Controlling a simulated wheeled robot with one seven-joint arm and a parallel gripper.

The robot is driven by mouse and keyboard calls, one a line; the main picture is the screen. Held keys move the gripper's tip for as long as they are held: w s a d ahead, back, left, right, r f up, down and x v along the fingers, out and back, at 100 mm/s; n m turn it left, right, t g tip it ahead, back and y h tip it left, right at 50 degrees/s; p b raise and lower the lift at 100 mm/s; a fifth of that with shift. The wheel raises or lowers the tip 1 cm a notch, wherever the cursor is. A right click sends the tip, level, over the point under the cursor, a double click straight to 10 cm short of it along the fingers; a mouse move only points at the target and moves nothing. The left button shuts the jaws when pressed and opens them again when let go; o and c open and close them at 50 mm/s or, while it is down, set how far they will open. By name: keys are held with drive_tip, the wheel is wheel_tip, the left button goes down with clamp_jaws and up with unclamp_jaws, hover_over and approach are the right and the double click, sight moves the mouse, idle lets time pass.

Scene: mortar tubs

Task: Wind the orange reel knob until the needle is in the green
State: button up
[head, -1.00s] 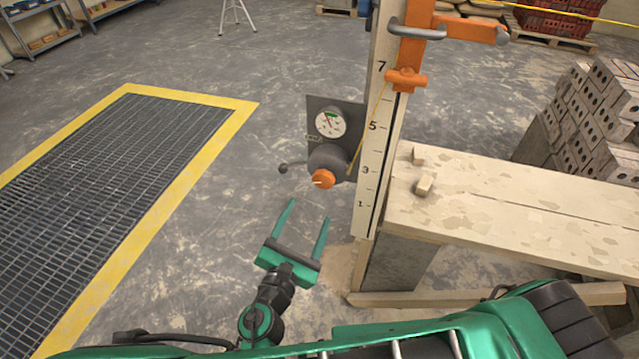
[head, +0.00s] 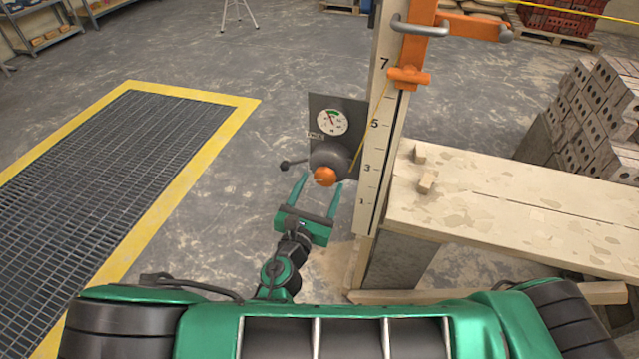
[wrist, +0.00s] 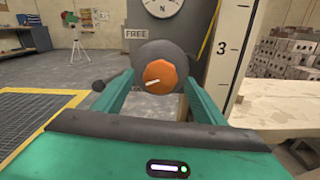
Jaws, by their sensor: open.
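The orange reel knob (head: 325,177) sits on the front of a dark round reel (head: 331,157), and it shows in the wrist view (wrist: 160,75) with a pale mark pointing left. A white dial (head: 332,121) is on the grey plate above; its needle points up and a little left, by the small green band at the top. In the wrist view only the dial's lower part (wrist: 162,6) shows. My green gripper (head: 319,182) is open, its fingers pointing at the knob. In the wrist view the fingers (wrist: 160,90) lie either side of the knob, with gaps; contact does not show.
A black crank handle (head: 285,166) sticks out left of the reel. A numbered post (head: 371,180) stands close on the right, with a plank bench (head: 500,205) beyond. A yellow line (head: 370,132) runs up from the reel.

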drive_tip(key=shift+w+d, duration=0.25)
drive_tip(key=shift+w, duration=0.4)
drive_tip(key=c, duration=1)
drive_tip(key=shift+m, duration=2.4)
drive_tip(key=shift+c, duration=0.2)
drive_tip(key=o, duration=1)
drive_tip(key=shift+o, duration=0.2)
drive_tip(key=v, duration=1)
drive_tip(key=shift+s, duration=0.4)
drive_tip(key=shift+a, duration=0.1)
